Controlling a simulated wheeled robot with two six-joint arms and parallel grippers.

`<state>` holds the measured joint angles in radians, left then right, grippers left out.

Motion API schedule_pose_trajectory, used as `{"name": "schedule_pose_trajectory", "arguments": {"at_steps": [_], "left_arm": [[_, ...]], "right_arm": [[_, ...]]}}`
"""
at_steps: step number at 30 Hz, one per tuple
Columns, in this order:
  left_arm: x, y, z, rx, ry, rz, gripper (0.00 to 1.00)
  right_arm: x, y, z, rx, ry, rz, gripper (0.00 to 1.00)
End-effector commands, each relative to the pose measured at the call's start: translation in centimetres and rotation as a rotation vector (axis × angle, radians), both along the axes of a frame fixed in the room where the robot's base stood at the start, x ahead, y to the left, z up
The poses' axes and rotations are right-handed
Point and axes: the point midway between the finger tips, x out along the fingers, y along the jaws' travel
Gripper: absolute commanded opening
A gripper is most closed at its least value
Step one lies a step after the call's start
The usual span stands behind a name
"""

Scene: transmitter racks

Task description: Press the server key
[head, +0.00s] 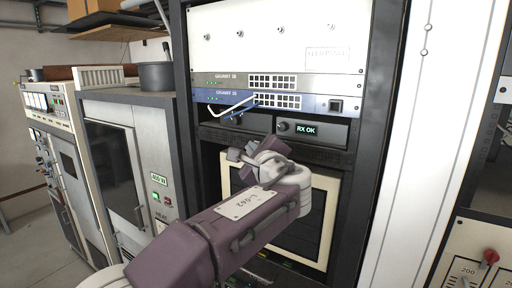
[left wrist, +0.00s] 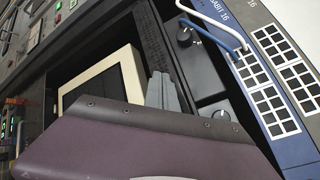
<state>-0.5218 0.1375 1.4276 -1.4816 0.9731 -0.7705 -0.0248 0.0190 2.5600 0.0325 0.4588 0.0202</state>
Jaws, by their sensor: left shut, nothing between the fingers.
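A rack holds a grey switch unit (head: 232,79) above a blue switch unit (head: 224,98), which also shows in the left wrist view (left wrist: 262,108). A small dark square key (head: 336,105) sits at the blue unit's right end; no label reading "server" is legible. My left gripper (head: 236,155) is below the blue unit, in front of a cream-framed screen (head: 326,215). It is shut and empty, apart from the key. In the left wrist view its grey fingers (left wrist: 163,92) show beside the screen frame. My right gripper is not in view.
A dark unit with a knob and an "RX OK" display (head: 306,129) sits under the blue switch. A pale cable (head: 235,106) loops from the blue switch's front. A white post (head: 403,140) stands right of the rack, and grey cabinets (head: 145,150) stand left.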

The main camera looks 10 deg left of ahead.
Motion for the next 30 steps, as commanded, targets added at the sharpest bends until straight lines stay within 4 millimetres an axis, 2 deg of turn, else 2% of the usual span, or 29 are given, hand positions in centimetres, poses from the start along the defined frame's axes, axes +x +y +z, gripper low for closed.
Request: {"name": "schedule_pose_trajectory", "arguments": {"at_steps": [10, 24, 30], "left_arm": [[-0.6, 0.2, -0.1, 0.0, 0.0, 0.0, 0.0], [-5.7, 2.0, -0.2, -0.002, -0.001, 0.0, 0.0], [-6.1, 2.2, -0.1, 0.0, 0.002, 0.0, 0.0]], "right_arm": [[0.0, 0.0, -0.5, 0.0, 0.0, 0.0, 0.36], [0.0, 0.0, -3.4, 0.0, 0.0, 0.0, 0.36], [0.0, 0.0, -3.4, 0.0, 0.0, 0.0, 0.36]]}}
